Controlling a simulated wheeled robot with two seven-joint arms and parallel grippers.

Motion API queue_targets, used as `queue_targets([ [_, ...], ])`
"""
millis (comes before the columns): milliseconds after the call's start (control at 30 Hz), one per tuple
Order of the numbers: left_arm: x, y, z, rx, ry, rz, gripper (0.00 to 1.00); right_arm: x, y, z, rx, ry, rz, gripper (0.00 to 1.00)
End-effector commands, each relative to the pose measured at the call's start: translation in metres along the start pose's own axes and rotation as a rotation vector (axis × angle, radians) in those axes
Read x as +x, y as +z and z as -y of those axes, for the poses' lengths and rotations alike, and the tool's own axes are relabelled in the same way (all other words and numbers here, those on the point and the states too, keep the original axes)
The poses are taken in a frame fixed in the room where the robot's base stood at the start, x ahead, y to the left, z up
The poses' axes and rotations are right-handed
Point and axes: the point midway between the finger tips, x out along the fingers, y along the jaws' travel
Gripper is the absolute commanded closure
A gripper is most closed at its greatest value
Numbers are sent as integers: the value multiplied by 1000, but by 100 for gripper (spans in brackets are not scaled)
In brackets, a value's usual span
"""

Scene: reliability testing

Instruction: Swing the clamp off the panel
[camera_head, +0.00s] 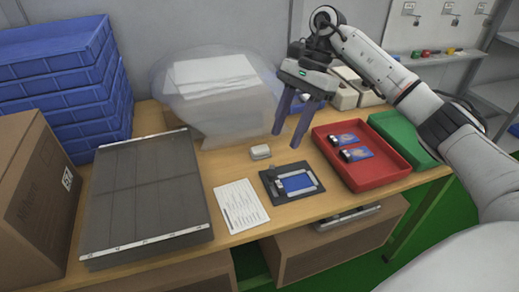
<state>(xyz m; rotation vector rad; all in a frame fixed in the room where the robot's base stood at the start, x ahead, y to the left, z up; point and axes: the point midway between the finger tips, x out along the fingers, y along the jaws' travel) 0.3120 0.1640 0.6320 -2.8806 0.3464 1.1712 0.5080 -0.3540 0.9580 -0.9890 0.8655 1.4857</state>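A dark fixture (268,193) lies on the wooden table near its front edge. A blue panel (298,183) sits in it inside a light frame. A small dark upright part, which looks like the clamp (278,175), stands at the fixture's upper left; whether it presses on the panel is too small to tell. My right gripper (287,138) is above and behind the fixture, fingers pointing down and apart, with nothing between them. It does not touch the fixture. My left gripper is not in view.
A red tray (397,170) with two blue panels (357,153) is right of the fixture, a green tray (404,137) beyond. A small white box (260,152) and paper sheet (241,206) lie nearby. A grey slab (148,190), cardboard box (32,195) and blue crates (75,85) fill the left.

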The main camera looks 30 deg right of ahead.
Motion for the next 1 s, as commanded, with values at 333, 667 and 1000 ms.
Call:
queue_targets([
  [333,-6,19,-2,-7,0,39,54,44,0,-2,-1,8,-3,60],
  [667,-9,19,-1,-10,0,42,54,94,0,-1,-1,4,-1,60],
  [1000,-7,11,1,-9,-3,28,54,102,0,0,-1,1,-2,60],
])
